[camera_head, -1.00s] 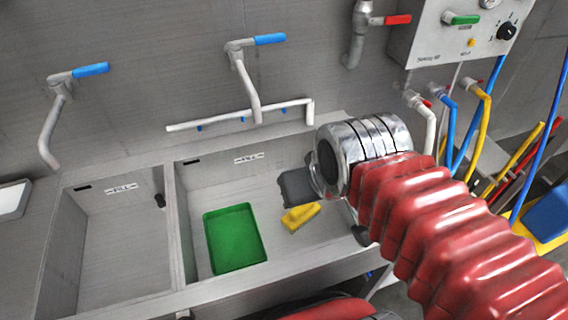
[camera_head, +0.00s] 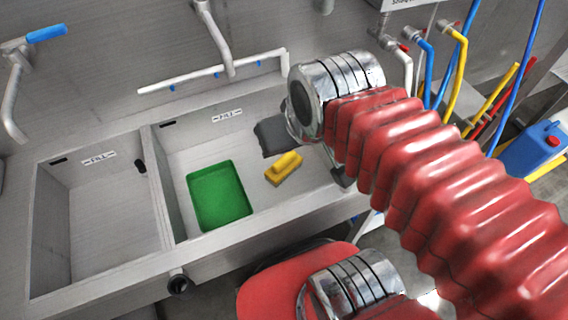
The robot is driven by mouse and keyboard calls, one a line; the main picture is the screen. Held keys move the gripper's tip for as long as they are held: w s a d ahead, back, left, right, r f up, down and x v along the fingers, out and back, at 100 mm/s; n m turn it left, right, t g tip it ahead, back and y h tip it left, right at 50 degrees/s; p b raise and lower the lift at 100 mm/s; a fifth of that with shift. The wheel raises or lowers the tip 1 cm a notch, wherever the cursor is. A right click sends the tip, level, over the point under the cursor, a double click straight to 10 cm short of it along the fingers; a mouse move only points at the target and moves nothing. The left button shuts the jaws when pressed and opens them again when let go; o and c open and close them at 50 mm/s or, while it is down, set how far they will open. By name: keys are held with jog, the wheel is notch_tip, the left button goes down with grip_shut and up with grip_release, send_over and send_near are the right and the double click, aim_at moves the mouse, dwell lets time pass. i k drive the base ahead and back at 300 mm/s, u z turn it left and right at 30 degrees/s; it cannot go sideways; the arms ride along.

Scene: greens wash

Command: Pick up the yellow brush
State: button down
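The yellow brush (camera_head: 284,168) lies on the floor of the right sink basin, to the right of a green tray (camera_head: 219,196). My arm, in a red ribbed sleeve, reaches in from the right. The dark grey part of my gripper (camera_head: 274,136) shows just above and behind the brush in the picture. It looks apart from the brush, though I cannot tell its height over it. The fingertips are not clearly seen, and the metal wrist hides part of the gripper.
The left sink basin (camera_head: 100,215) is empty. A white pipe (camera_head: 215,72) and a tap (camera_head: 217,42) stand along the back edge. Blue and yellow hoses (camera_head: 459,75) hang at the right, near a blue canister (camera_head: 532,150). The right basin's rim and divider stand around the brush.

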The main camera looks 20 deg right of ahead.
aim_at(279, 170)
jog(key=u, duration=0.6)
jog(key=k, duration=0.8)
jog(key=u, duration=1)
jog(key=k, duration=0.55)
jog(key=u, duration=0.1)
jog(key=i, duration=1.3)
jog(key=u, duration=0.3)
